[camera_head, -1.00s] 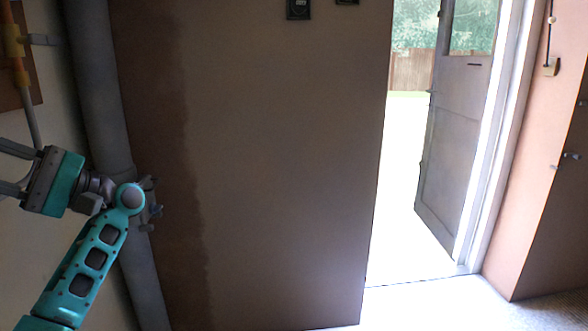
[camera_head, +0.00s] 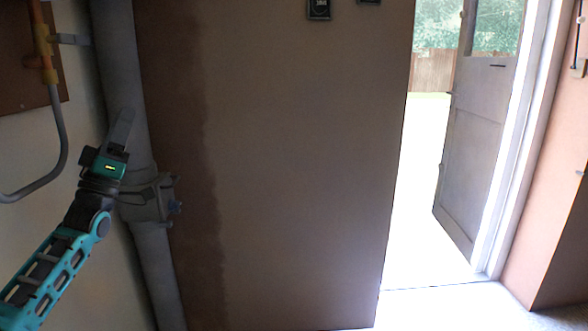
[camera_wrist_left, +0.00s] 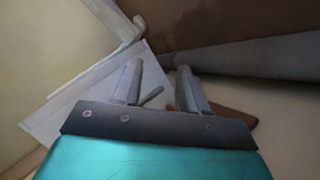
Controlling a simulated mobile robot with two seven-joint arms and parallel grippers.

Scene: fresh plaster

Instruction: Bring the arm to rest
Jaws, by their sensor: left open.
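My left arm (camera_head: 55,262) is teal and dark grey and comes in from the lower left in the head view. Its gripper (camera_head: 123,128) points upward there, in front of the thick grey vertical pipe (camera_head: 119,60) in the picture; whether it touches the pipe I cannot tell. In the left wrist view the two grey fingers (camera_wrist_left: 160,72) stand apart with nothing between them. My right gripper is in neither view.
A valve-like fitting (camera_head: 150,199) sits on the pipe beside the wrist. A thin bent grey pipe (camera_head: 62,130) hangs at the left wall. A brown wall (camera_head: 290,160) fills the middle. An open door (camera_head: 478,140) stands at the right, with bright floor in the doorway.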

